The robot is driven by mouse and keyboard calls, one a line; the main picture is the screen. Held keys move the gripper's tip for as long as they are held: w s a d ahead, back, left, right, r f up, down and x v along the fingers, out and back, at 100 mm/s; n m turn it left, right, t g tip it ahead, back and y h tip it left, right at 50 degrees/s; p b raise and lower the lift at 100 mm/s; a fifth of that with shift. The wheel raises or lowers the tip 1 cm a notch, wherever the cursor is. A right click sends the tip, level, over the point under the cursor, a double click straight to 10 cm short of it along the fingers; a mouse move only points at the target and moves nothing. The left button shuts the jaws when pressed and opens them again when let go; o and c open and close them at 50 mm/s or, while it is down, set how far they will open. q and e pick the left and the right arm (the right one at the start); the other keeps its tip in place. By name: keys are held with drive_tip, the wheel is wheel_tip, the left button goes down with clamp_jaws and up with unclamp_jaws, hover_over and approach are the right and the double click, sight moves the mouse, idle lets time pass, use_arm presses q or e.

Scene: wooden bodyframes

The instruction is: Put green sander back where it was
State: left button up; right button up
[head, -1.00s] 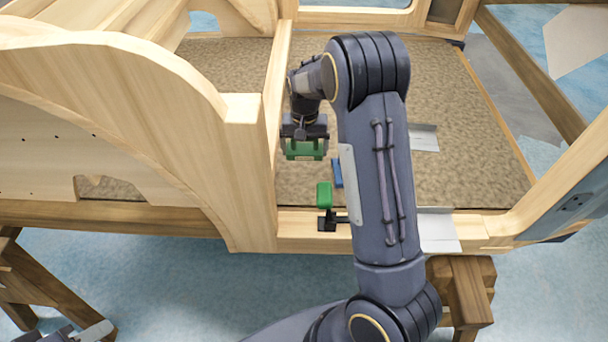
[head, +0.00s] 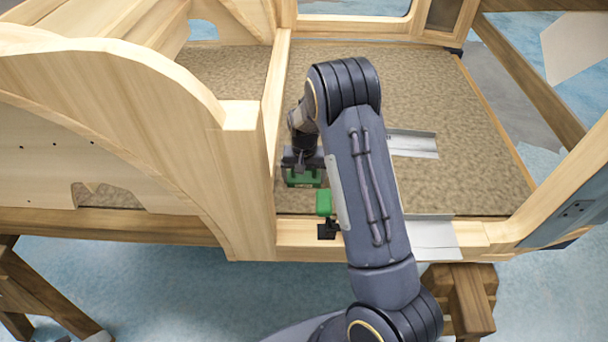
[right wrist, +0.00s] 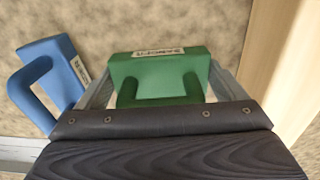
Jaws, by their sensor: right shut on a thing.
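The green sander (head: 303,179) is in my right gripper (head: 303,168), low over the speckled floor panel, close to the upright wooden divider. In the right wrist view the green sander (right wrist: 160,72), a block with a loop handle and a label, sits between the two fingers of my right gripper (right wrist: 155,88). I cannot tell whether its underside touches the panel. A blue sander of like shape (right wrist: 48,82) lies to its left in that view; my right arm hides it in the head view.
A green-handled clamp (head: 324,203) with a black base is on the front wooden rail (head: 295,233). Metal strips (head: 412,143) lie on the panel and over the rail (head: 435,235). The divider (head: 279,95) stands close left of the sander. The panel's right part (head: 470,160) is clear.

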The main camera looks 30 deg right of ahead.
drive_tip(key=o, duration=0.7)
drive_tip(key=shift+r, duration=0.1)
